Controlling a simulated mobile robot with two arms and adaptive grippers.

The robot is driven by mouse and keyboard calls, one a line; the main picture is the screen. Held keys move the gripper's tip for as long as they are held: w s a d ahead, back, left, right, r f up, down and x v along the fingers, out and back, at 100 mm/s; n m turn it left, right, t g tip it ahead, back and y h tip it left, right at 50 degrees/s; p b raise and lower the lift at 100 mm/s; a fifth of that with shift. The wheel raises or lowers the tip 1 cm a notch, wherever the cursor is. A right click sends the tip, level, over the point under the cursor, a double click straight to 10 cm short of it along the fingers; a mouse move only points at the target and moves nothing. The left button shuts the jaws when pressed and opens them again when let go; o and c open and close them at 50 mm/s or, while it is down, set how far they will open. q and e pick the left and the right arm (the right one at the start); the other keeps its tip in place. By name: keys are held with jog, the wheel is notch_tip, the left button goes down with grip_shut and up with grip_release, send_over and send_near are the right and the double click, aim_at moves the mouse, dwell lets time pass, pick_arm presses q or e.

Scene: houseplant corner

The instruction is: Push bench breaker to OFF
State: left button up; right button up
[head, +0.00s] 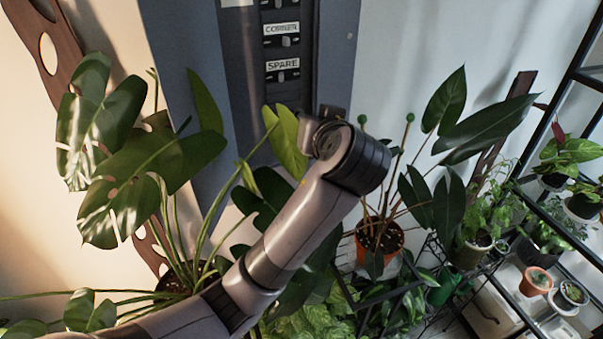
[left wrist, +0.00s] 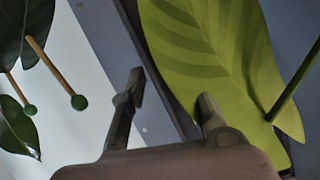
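The grey breaker panel (head: 335,60) stands at the top middle of the head view. Its column of small dark breaker switches carries white labels; a switch marked CORNER (head: 287,41) and one marked SPARE (head: 282,76) can be read. Another switch (head: 280,3) is cut by the top edge, and no BENCH label is visible. My left gripper (left wrist: 172,92) is open and empty in the left wrist view, its two fingers apart in front of a bright green leaf (left wrist: 205,50). In the head view it is mostly hidden by my wrist, below the SPARE switch. My right gripper is out of view.
A large split-leaf plant (head: 130,155) crowds the left of the panel. Its leaves reach in front of the panel's lower part. A potted plant (head: 380,238) stands right of my arm. A black shelf (head: 565,235) with small pots is at the right.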

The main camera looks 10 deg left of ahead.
pick_arm(q)
notch_tip(320, 180, down, 12)
jog(key=s+a+m+g+h, duration=0.1)
jog(key=shift+a+m+g+h, duration=0.2)
jog(key=shift+m+g+h, duration=0.2)
